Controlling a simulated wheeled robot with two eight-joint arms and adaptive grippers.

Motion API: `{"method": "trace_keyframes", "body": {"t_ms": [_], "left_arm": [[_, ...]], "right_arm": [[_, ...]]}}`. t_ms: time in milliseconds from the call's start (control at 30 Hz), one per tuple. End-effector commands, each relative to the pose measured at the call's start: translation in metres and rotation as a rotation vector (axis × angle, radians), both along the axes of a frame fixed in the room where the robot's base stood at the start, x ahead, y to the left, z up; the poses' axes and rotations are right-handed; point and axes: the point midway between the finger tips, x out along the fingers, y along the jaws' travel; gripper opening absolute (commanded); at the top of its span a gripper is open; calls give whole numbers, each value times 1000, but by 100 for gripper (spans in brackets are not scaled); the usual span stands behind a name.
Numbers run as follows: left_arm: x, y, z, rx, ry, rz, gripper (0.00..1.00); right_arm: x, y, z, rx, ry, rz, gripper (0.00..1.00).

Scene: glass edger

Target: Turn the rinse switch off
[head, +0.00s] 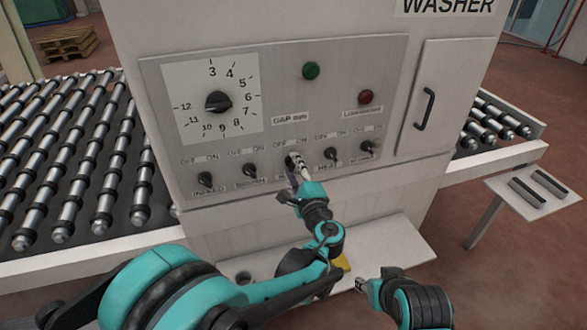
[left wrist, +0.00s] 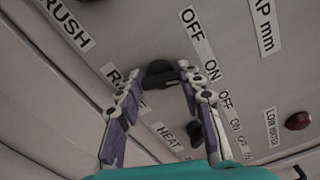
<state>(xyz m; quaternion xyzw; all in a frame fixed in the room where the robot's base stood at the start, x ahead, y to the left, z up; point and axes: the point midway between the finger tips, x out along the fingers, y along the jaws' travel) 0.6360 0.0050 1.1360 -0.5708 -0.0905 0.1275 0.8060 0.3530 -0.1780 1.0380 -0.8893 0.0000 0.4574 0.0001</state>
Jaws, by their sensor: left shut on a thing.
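The rinse switch is a black knob (left wrist: 160,70) in the middle of a row on the washer's grey control panel (head: 395,62). In the left wrist view, its label begins with R and is partly covered by a finger; OFF and ON are printed on its other side. My left gripper (head: 296,166) is at this knob, its two fingers (left wrist: 160,80) closed on the knob's sides. In the head view, the fingers hide most of the knob, and its exact turn is hard to tell. My right gripper (head: 364,286) is low, away from the panel; its jaws are too small to judge.
Other black knobs flank it: the brush knob (head: 250,170) to the left and the heat knob (head: 331,154) to the right. Above are a numbered dial (head: 218,101), a green button (head: 311,71) and a red light (head: 366,97). A pale ledge (head: 395,245) juts out below.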

Motion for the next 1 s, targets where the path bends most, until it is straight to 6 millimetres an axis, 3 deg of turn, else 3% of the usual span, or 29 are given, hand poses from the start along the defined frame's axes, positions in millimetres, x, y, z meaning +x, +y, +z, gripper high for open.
{"method": "trace_keyframes", "body": {"t_ms": [600,1000], "left_arm": [[0,0,-3,-555,-179,1,8],[0,0,-5,-821,-265,1,8]], "right_arm": [[0,0,-8,0,0,0,40],[0,0,-11,0,0,0,40]]}}
